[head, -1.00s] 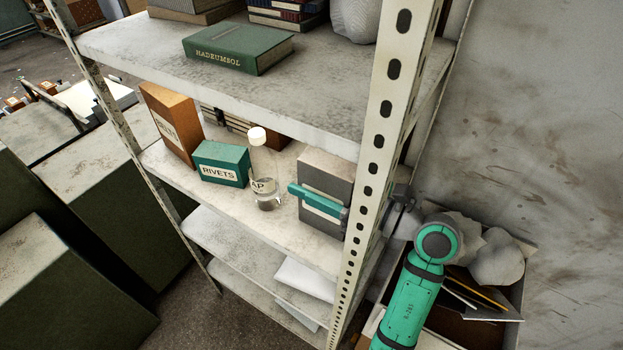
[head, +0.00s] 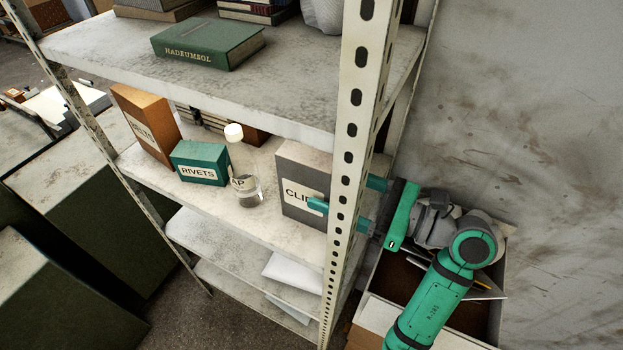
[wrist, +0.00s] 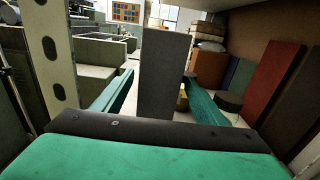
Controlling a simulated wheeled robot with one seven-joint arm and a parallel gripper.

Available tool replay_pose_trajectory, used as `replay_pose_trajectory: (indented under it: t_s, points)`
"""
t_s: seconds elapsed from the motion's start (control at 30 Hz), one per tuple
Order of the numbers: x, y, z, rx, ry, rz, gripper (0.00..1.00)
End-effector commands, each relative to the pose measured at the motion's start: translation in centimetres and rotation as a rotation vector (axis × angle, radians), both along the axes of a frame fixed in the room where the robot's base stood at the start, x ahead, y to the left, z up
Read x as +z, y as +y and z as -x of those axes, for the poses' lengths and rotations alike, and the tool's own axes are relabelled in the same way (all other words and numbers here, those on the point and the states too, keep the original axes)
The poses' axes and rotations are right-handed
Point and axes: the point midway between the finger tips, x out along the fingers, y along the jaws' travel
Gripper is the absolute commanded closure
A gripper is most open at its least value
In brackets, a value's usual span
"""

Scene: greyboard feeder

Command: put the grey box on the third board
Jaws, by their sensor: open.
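The grey box (head: 304,165), with a label whose visible letters read "CLI", stands upright on the shelf's middle board (head: 270,222), close behind the front post. My gripper (wrist: 160,82) comes in from the right side of the shelf and is open. In the wrist view the grey box (wrist: 164,60) stands between the two teal fingers, with a visible gap on the right. In the head view one fingertip shows in front of the box's label; the post hides part of the fingers. A lower board (head: 215,246) lies below the middle one, with white packets on it.
A clear bottle (head: 243,175), a teal rivets box (head: 199,163) and an orange box (head: 147,122) stand left of the grey box. The perforated post (head: 349,130) is close to my gripper. The upper board (head: 110,42) is above. An open bin (head: 500,310) sits at right.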

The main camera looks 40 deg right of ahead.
Motion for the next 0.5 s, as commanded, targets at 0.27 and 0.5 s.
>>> replay_pose_trajectory:
  t_s: [0.27, 0.5]
  points:
    - [0.0, -1.3, 2.9, -0.002, 0.0, 0.0, 0.34]
    - [0.0, -1.4, 3.2, -0.003, 0.0, 0.0, 0.34]
